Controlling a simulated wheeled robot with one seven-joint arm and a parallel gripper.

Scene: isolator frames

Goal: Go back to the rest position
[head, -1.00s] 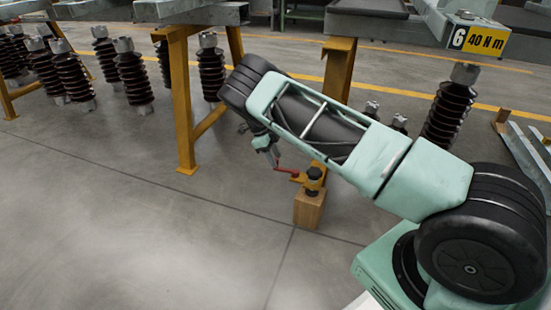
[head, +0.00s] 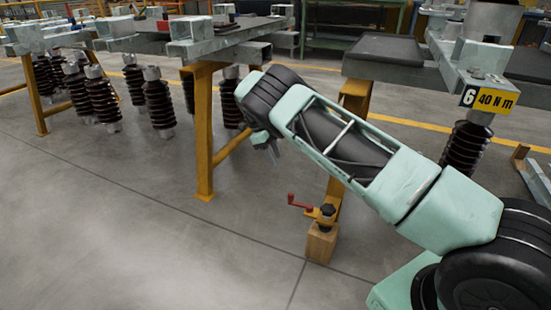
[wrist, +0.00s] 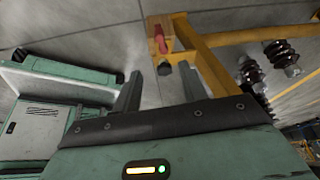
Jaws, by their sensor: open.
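My gripper (head: 268,152) hangs at the far end of my bent arm in the head view, with its fingers small there. The wrist view shows my gripper (wrist: 158,82) with its two grey fingers spread apart and nothing between them. The red crank handle (head: 298,204) sits below and to the right of it in the head view, on a yellow bracket (head: 324,214) over a wooden block (head: 320,244). My gripper is apart from the handle. The red handle (wrist: 164,38) also shows beyond the fingers in the wrist view.
A yellow trestle leg (head: 203,130) stands left of my gripper. Steel frames with dark ribbed insulators (head: 158,104) line the left and back. A "6 40 Nm" sign (head: 488,98) is at the right, above my arm. The grey floor (head: 120,240) at front left is clear.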

